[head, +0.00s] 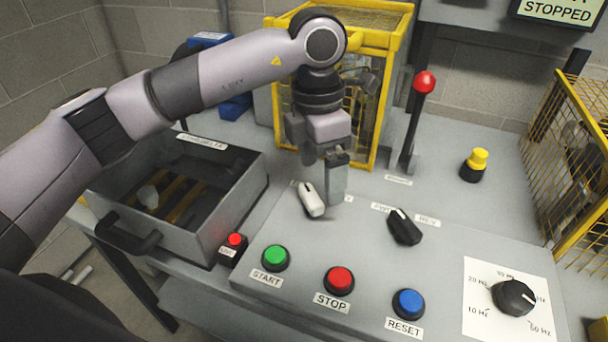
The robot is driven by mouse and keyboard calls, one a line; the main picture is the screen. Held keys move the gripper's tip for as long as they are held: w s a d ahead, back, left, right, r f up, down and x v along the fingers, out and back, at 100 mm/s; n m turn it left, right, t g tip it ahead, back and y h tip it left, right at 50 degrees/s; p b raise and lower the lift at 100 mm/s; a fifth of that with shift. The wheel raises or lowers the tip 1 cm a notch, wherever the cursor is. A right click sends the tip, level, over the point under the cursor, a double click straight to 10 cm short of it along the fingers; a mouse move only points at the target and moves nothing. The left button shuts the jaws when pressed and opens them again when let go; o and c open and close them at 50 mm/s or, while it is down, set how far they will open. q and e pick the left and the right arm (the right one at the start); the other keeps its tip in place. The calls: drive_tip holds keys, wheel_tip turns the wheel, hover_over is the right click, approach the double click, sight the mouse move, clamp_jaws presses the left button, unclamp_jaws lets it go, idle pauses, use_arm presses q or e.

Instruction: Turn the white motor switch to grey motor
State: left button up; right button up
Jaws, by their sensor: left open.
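The white motor switch (311,199) is a white knob on the grey control panel, with its long axis tilted from upper left to lower right. A label beside it is partly hidden by my gripper. My left gripper (335,178) hangs down just above and to the right of the white switch. It is open and empty, and I cannot tell whether a finger touches the knob. My right gripper is not in view.
A black switch (404,227) sits to the right. Green (275,257), red (339,280) and blue (408,302) buttons line the front, with a black dial (513,297) at right. A red-topped lever (423,83) and yellow cage (380,100) stand behind. An open grey box (245,185) is at left.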

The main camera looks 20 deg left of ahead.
sight(311, 194)
use_arm(q)
drive_tip(key=shift+w+a+r+y, duration=0.2)
drive_tip(key=shift+w+a, duration=0.1)
drive_tip(key=shift+a, duration=0.2)
drive_tip(key=shift+w+a+r+y, duration=0.2)
drive_tip(key=shift+w+a, duration=0.1)
drive_tip(key=shift+a, duration=0.15)
wheel_tip(311, 194, down, 6)
drive_tip(key=shift+s+r, duration=0.1)
drive_tip(key=shift+r, duration=0.05)
drive_tip(key=shift+f, duration=0.65)
drive_tip(key=c, duration=1)
drive_tip(key=shift+c, duration=0.2)
